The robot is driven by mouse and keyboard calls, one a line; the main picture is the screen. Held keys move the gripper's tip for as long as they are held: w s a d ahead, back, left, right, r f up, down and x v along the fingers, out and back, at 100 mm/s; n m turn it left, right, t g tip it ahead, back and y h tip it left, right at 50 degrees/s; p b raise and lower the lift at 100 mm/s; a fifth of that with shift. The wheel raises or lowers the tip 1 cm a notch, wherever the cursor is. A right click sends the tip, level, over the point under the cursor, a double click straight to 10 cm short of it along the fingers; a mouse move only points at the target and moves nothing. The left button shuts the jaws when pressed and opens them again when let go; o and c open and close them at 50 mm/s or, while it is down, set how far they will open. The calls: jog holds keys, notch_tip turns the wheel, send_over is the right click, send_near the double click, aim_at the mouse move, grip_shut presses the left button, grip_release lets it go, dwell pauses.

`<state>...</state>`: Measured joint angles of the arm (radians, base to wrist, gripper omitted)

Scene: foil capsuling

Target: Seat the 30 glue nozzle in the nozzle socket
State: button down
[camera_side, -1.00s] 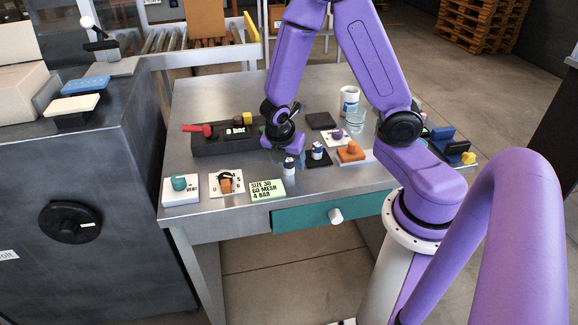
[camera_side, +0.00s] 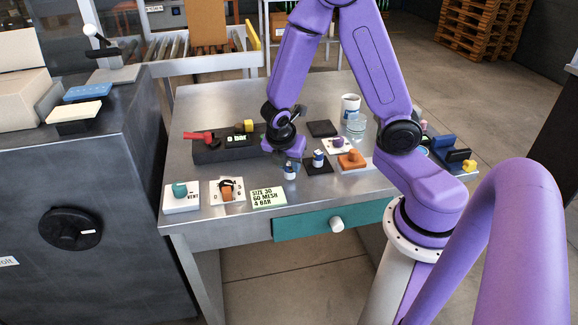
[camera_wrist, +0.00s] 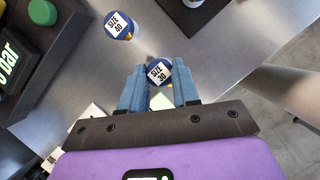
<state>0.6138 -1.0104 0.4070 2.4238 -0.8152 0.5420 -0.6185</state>
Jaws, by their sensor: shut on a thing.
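The 30 glue nozzle has a blue top with a white "SIZE 30" label. It is between my gripper's fingers (camera_wrist: 160,92) in the wrist view, where its top (camera_wrist: 158,73) shows at the fingertips. In the side view my gripper (camera_side: 289,163) is low over the table, and the white lower part of the nozzle (camera_side: 290,175) shows beneath it, seemingly at table level. The gripper is shut on this nozzle. A "SIZE 40" nozzle (camera_wrist: 118,25) stands close by in the wrist view. I cannot single out the nozzle socket.
A dark box with a bar display (camera_side: 212,152) lies to the left. An orange-topped piece (camera_side: 352,158) is further right. A size card (camera_side: 268,198) lies in front.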

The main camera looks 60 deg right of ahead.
notch_tip(320, 180, up, 2)
jog(key=shift+r, duration=0.1)
jog(key=shift+s+a+r, duration=1.1)
jog(key=shift+s+r, duration=3.7)
jog(key=shift+s, duration=2.1)
jog(key=w+a+r, duration=0.1)
jog(key=w+a, duration=0.1)
jog(key=w, duration=0.5)
jog(key=w+a+r, duration=0.1)
jog(key=w+a, duration=0.1)
jog(key=w, duration=0.6)
jog(key=w+d+r, duration=0.1)
jog(key=w+d, duration=0.3)
jog(key=w, duration=0.9)
jog(key=w+f, duration=0.2)
jog(key=w, duration=0.2)
jog(key=w+f, duration=0.3)
jog(key=w, duration=0.1)
jog(key=w+d+f, duration=0.1)
jog(key=w+f, duration=0.2)
jog(key=w, duration=0.1)
jog(key=shift+w+f, duration=0.2)
jog(key=shift+w, duration=0.1)
jog(key=shift+w+f, duration=0.6)
jog(key=shift+f, duration=1.55)
